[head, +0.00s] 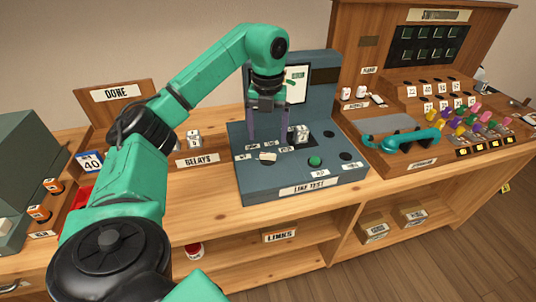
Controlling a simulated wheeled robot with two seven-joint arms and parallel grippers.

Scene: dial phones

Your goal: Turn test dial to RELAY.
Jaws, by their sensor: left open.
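The grey-blue LINE TEST unit (335,177) stands on the wooden bench, with an upright back panel. A small white dial knob (267,157) sits on the left of its sloped top, with several small white labels around it, too small to read surely. My left gripper (268,138) points down over the unit, its two fingers apart and empty, just behind and above the knob. I cannot tell whether a fingertip touches the panel. A pale relay block (301,133) sits on the unit right of the gripper. My right gripper is out of view.
A green button (314,161) is right of the dial. Pale blocks (190,139) stand behind the RELAYS label (198,159). A teal handset (402,138) and a switchboard with colored plugs (468,115) are on the right. A DONE sign (116,93) stands at left.

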